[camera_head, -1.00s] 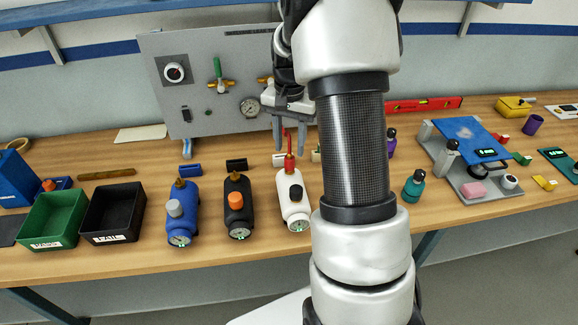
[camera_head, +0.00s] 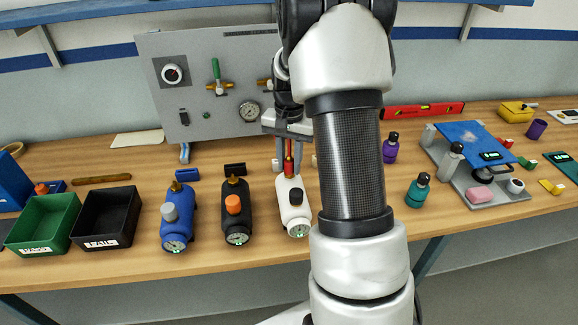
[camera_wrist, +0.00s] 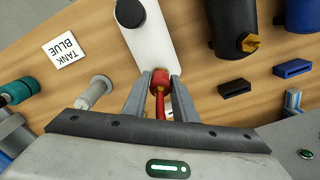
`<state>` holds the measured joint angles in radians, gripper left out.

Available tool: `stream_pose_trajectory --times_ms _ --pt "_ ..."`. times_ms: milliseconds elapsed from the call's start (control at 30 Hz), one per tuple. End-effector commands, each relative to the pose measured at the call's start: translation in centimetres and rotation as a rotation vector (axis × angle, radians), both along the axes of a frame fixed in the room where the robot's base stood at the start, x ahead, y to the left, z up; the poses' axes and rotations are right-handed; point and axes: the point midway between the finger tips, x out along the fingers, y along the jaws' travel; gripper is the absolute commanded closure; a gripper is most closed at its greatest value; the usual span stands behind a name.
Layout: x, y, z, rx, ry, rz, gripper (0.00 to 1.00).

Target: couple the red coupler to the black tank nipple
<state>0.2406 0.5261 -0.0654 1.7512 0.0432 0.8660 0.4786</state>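The red coupler (camera_wrist: 160,82) sits at the neck end of the white tank (camera_wrist: 152,42), with a red hose running back from it. In the head view the coupler (camera_head: 289,166) stands at the top of the white tank (camera_head: 293,205). My gripper (camera_wrist: 161,80) is open, its two fingers on either side of the coupler with narrow gaps. The gripper also shows in the head view (camera_head: 290,160). The black tank (camera_head: 237,215) lies left of the white one, its brass nipple (camera_head: 233,181) bare. This nipple shows at upper right in the wrist view (camera_wrist: 250,42).
The blue tank (camera_head: 178,215) lies left of the black one. A black block (camera_head: 235,169) is behind the black tank. A grey panel (camera_head: 200,75) with a gauge stands at the back. Teal (camera_head: 418,190) and purple (camera_head: 390,148) bottles stand right of my arm.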

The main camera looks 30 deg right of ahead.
Motion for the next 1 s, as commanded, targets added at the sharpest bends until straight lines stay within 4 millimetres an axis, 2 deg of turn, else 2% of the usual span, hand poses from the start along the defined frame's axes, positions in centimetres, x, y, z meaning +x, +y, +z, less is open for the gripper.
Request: stream_pose_trajectory --times_ms 1000 --pt "0.0 0.0 3.0 -0.001 -0.001 0.0 1.0"
